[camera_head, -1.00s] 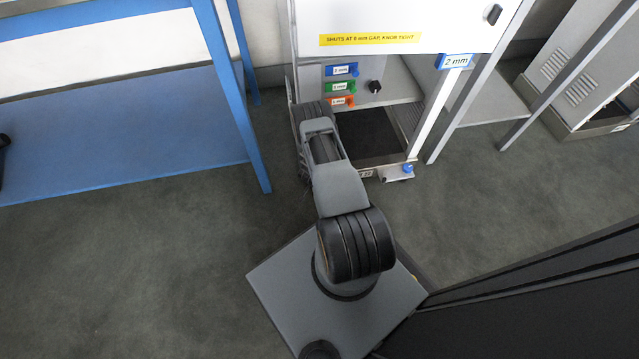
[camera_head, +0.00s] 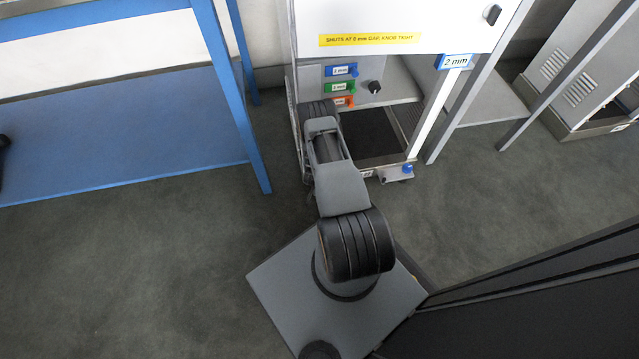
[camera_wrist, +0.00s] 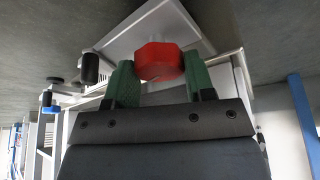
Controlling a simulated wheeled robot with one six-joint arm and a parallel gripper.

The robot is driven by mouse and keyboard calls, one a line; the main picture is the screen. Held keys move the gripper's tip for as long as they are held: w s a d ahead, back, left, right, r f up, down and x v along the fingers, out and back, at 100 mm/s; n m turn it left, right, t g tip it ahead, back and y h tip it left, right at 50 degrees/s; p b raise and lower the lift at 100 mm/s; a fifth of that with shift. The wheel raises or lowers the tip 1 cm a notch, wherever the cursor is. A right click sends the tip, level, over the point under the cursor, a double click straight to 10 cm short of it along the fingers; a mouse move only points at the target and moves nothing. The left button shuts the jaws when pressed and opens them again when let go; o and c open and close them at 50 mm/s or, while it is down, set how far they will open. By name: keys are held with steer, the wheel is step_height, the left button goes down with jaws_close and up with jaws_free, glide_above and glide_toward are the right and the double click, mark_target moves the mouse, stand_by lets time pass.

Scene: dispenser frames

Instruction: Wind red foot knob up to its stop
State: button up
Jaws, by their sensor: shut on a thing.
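The red foot knob (camera_wrist: 158,62) shows in the wrist view, under a pale flat plate (camera_wrist: 150,35). My gripper (camera_wrist: 160,75) has its two green fingers on either side of the knob and is shut on it. The knob's lower side is open to view between the fingers. In the head view my arm reaches to the left front corner of the white dispenser frame (camera_head: 372,131); the red knob and my fingertips are hidden there behind the arm.
A blue knob (camera_head: 407,169) sits at the frame's right front corner. Blue, green and orange labelled tabs (camera_head: 341,86) and a black knob (camera_head: 374,87) are on the frame. A blue table (camera_head: 120,130) stands left. Grey floor lies clear between.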

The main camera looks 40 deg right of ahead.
steer(key=n+t+y, duration=0.1)
steer(key=n, duration=0.3)
steer(key=shift+d+n+b, duration=0.1)
steer(key=shift+n+b, duration=0.25)
steer(key=shift+n, duration=0.05)
steer(key=n+t+y+b, duration=0.1)
steer(key=n+y, duration=0.1)
steer(key=n, duration=0.2)
steer(key=shift+d+n+b, duration=0.1)
steer(key=shift+n+b, duration=0.2)
steer(key=n+y+b, duration=0.1)
steer(key=n, duration=0.3)
steer(key=shift+w+y, duration=0.1)
steer(key=shift+y, duration=0.3)
steer(key=shift+n+g+y+b, duration=0.3)
steer(key=shift+n+y+b, duration=0.2)
steer(key=shift+n, duration=1.2)
steer(key=shift+w, duration=0.1)
steer(key=o, duration=0.6)
steer(key=shift+o, duration=0.2)
